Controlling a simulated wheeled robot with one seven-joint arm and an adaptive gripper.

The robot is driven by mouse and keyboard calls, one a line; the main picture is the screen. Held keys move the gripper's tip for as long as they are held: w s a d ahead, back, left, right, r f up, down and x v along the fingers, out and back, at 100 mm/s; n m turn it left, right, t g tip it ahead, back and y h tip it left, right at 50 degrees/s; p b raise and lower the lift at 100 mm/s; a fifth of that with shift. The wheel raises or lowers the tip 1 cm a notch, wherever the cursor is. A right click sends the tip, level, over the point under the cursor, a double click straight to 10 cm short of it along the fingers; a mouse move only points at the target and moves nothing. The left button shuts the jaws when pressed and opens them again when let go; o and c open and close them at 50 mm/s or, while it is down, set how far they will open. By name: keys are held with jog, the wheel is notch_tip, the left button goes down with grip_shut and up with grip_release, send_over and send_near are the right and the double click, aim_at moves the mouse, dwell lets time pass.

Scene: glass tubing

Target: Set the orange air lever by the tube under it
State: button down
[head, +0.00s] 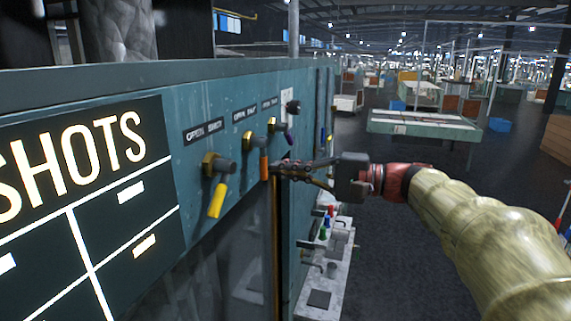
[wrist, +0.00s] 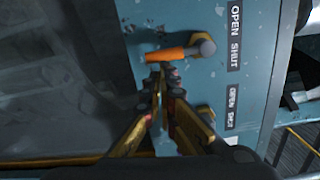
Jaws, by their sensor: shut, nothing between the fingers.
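The orange lever (head: 264,163) hangs pointing down from its brass and grey valve on the teal panel. In the wrist view the orange lever (wrist: 165,54) lies across the picture, its grey pivot at its right end. My gripper (head: 280,169) is shut and empty, reaching in from the right beside the lever. In the wrist view the tips of my gripper (wrist: 160,76) are close to the lever's side; I cannot tell if they touch. A thin brownish upright (head: 275,245) runs below; I cannot tell if it is the tube.
OPEN SHUT labels (head: 204,130) sit above the valves. A scoreboard (head: 85,190) is at left. A grey ledge with small coloured items (head: 325,240) is below.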

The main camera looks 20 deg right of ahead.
jog(key=s+a+m, duration=0.1)
jog(key=m, duration=0.1)
jog(key=s+a+m+p, duration=0.1)
jog(key=m, duration=0.1)
jog(key=s+m, duration=0.1)
jog(key=m, duration=0.1)
jog(key=shift+s+a+f+m, duration=0.15)
jog(key=shift+s+a+m, duration=0.15)
jog(key=shift+s+a, duration=0.1)
dwell(0.7)
